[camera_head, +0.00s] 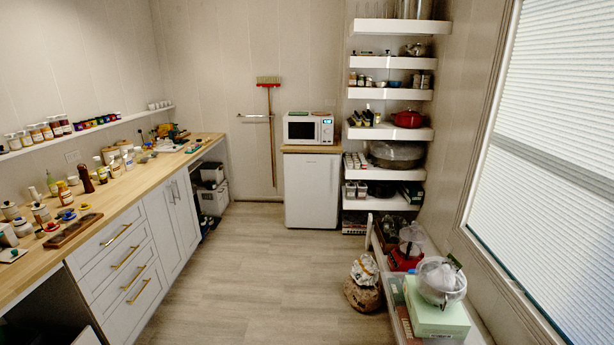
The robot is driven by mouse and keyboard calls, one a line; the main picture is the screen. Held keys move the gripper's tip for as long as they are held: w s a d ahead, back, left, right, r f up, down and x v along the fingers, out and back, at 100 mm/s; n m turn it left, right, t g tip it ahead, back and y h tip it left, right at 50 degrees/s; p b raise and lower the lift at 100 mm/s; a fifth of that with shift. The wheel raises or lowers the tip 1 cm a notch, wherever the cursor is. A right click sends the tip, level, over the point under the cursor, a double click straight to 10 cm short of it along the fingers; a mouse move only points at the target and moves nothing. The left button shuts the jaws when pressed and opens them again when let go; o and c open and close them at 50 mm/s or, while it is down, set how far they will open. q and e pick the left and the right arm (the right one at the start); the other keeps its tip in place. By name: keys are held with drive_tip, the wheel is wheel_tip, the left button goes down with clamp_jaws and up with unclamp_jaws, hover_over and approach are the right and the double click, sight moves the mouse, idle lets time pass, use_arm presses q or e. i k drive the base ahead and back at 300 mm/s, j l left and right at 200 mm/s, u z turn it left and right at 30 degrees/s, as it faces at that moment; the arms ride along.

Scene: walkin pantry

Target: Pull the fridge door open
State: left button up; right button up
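The fridge (311,191) is a small white unit against the far wall, right of the middle of the picture. Its door faces me and looks shut. A wooden top lies on it, with a white microwave (308,129) on that. I cannot make out a handle on the door at this size. Neither of my grippers shows in the head view.
The wooden counter (140,180) with drawers runs along the left, crowded with jars. White shelves (387,135) stand right of the fridge. Sacks (364,285) and a low bench with a green box (436,312) are at the right. The floor (252,265) between is clear.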

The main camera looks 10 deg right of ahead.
sight(312, 180)
drive_tip(key=i, duration=5.1)
drive_tip(key=i+j+z, duration=0.15)
drive_tip(key=i+z, duration=0.3)
drive_tip(key=i, duration=0.25)
